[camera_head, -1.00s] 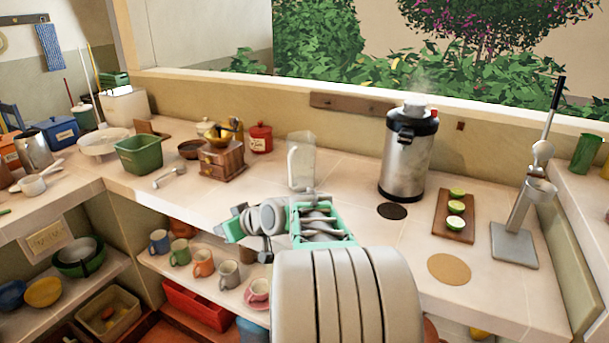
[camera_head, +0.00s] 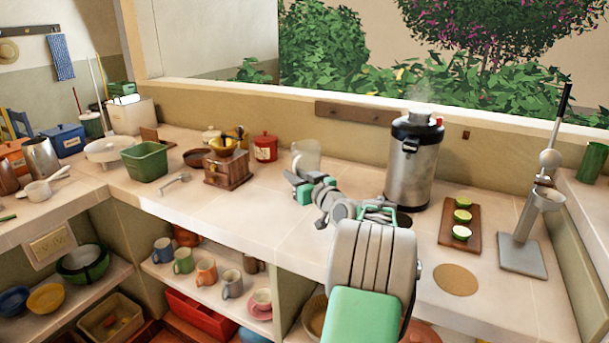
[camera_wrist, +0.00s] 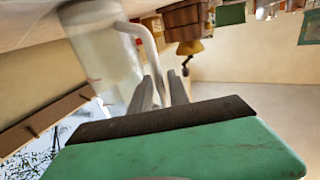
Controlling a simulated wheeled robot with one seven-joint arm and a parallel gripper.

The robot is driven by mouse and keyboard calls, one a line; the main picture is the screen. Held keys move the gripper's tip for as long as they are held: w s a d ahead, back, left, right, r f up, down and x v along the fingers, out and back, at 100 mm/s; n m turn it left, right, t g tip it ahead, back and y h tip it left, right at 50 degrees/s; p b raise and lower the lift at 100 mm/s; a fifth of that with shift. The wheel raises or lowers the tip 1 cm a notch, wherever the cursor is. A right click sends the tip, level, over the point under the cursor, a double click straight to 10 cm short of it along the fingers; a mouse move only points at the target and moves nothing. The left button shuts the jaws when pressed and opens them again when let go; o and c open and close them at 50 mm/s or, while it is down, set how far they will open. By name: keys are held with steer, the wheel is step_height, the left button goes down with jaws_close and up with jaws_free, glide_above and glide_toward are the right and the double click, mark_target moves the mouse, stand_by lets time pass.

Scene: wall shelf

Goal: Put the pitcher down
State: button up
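The pitcher (camera_head: 306,155) is clear glass and looks upright near the back of the counter, right of the red jar. Its base is partly hidden behind my gripper (camera_head: 300,185). In the wrist view the pitcher (camera_wrist: 103,55) is blurred at upper left. Its pale handle (camera_wrist: 146,40) runs down towards my fingertips (camera_wrist: 160,76). The two fingers stand apart, one on each side of the handle's lower end. I cannot tell whether they touch it.
A steel urn (camera_head: 412,165) stands right of the pitcher. A board with cut limes (camera_head: 460,222) and a lever press (camera_head: 524,235) are farther right. A wooden grinder (camera_head: 228,168) and red jar (camera_head: 265,147) stand left. The counter's front middle is clear.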

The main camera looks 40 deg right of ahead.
steer(key=shift+c, duration=0.2)
jaws_close()
stand_by(1.1)
